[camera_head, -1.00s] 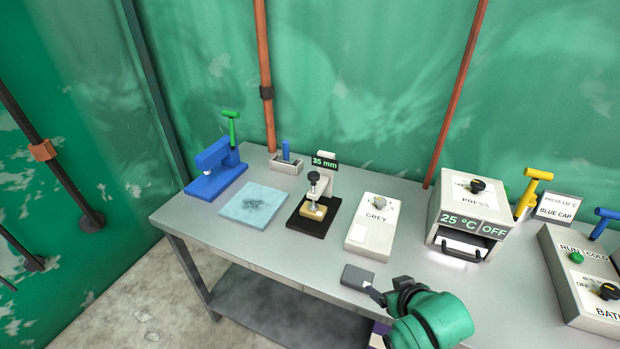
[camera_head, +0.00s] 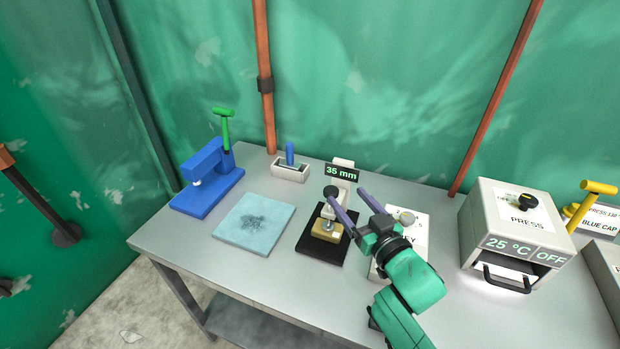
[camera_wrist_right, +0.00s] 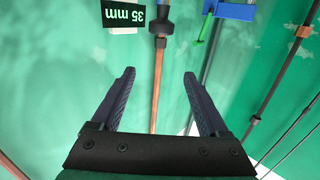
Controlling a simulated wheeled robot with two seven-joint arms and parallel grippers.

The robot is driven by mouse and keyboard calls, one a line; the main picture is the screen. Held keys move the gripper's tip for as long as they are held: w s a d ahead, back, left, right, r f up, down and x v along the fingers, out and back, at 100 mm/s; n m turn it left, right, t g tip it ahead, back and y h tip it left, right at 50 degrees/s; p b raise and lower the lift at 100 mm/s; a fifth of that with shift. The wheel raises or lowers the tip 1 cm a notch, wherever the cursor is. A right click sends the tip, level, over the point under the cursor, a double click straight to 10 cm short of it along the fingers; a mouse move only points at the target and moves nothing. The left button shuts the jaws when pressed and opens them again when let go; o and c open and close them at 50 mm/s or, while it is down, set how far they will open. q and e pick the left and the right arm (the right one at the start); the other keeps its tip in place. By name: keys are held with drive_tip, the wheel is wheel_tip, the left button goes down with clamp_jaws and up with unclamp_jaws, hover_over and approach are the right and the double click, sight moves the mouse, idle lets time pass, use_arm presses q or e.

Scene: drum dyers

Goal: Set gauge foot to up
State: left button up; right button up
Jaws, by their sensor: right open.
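The gauge stands on the table with a black base (camera_head: 309,245), a pale post and a "35 mm" display (camera_head: 341,173). A black round knob (camera_head: 331,191) sits at its top front, and a tan block (camera_head: 326,236) lies on the base below. The gauge foot between them is partly hidden by a finger. My right gripper (camera_head: 347,194) is open and empty over the gauge, with its left fingertip beside or overlapping the knob; contact cannot be told. In the right wrist view the open fingers (camera_wrist_right: 159,73) have nothing between them, and the display (camera_wrist_right: 122,14) shows upper left. My left gripper is out of view.
A pale blue square (camera_head: 240,236) and a blue tool with a green handle (camera_head: 208,180) stand left of the gauge. A small holder (camera_head: 289,172) is behind. A white labelled box (camera_head: 416,229) is right, partly behind my arm, then the press (camera_head: 518,232).

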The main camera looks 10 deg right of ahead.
sight(327, 187)
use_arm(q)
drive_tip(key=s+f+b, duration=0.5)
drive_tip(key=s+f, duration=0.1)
use_arm(e)
wheel_tip(327, 187, down, 5)
drive_tip(key=s, duration=0.3)
drive_tip(key=x, duration=0.1)
drive_tip(key=p+x, duration=0.1)
drive_tip(key=x, duration=0.1)
drive_tip(key=d+x, duration=0.1)
drive_tip(key=x, duration=0.1)
drive_tip(key=shift+w+a+r, duration=0.1)
drive_tip(key=shift+w+r, duration=0.05)
drive_tip(key=shift+w, duration=0.1)
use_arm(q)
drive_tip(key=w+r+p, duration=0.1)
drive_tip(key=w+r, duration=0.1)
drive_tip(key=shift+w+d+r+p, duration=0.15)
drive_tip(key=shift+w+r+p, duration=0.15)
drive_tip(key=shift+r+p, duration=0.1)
use_arm(e)
drive_tip(key=x, duration=1)
drive_tip(key=shift+s, duration=0.1)
drive_tip(key=shift+c, duration=0.3)
clamp_jaws()
